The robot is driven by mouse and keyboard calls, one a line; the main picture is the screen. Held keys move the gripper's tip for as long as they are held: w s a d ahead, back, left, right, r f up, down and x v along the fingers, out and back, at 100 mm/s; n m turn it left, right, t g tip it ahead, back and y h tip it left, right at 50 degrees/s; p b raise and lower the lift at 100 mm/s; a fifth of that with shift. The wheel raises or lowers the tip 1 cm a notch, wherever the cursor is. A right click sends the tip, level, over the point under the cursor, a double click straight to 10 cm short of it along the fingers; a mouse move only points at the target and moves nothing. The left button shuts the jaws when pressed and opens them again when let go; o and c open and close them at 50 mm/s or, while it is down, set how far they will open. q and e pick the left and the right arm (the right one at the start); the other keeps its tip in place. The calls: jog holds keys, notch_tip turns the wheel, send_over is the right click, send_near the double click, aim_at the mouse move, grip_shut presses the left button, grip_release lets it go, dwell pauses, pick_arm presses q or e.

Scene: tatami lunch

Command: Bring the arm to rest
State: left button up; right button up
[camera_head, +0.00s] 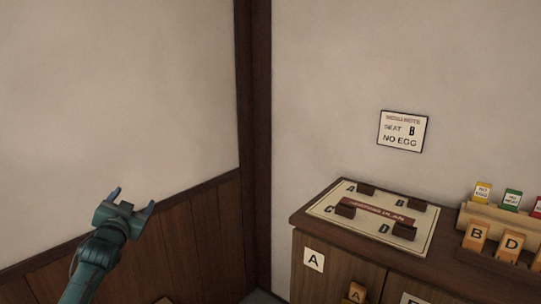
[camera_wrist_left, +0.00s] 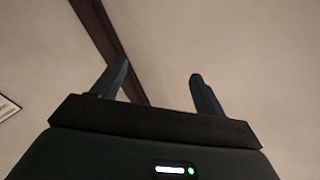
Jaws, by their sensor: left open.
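My left gripper (camera_head: 131,197) is raised at the lower left of the head view, in front of the wall and its wood panelling. Its two fingers point up and stand apart, with nothing between them. In the left wrist view the gripper (camera_wrist_left: 160,85) is also open and empty, with the plain wall and a dark post behind it. My right gripper is in neither view.
A wooden cabinet (camera_head: 330,264) stands at the right, bearing a seating plan board (camera_head: 343,222) with small dark blocks. A rack (camera_head: 490,262) holds lettered orange tags. A menu note (camera_head: 402,131) reads seat B, no egg. A dark post (camera_head: 255,150) marks the corner.

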pick_arm(q)
jog(key=s+d+f+g+h, duration=0.2)
jog(key=s+d+f, duration=0.4)
jog(key=s+f, duration=0.4)
jog(key=s+d+f+g+h, duration=0.1)
jog(key=s+d+f+g, duration=0.2)
jog(key=s+d+f, duration=0.7)
jog(key=s+d+f+g+h, duration=0.1)
jog(key=s+f, duration=0.3)
jog(key=s, duration=0.6)
jog(key=s+d+f+n+g+h, duration=0.1)
jog(key=s+d+f, duration=0.3)
jog(key=s, duration=0.5)
jog(key=shift+s+d+f+g, duration=0.15)
jog(key=shift+s+f+g, duration=0.25)
jog(key=shift+g, duration=0.1)
jog(key=shift+o, duration=0.5)
jog(key=shift+w, duration=0.1)
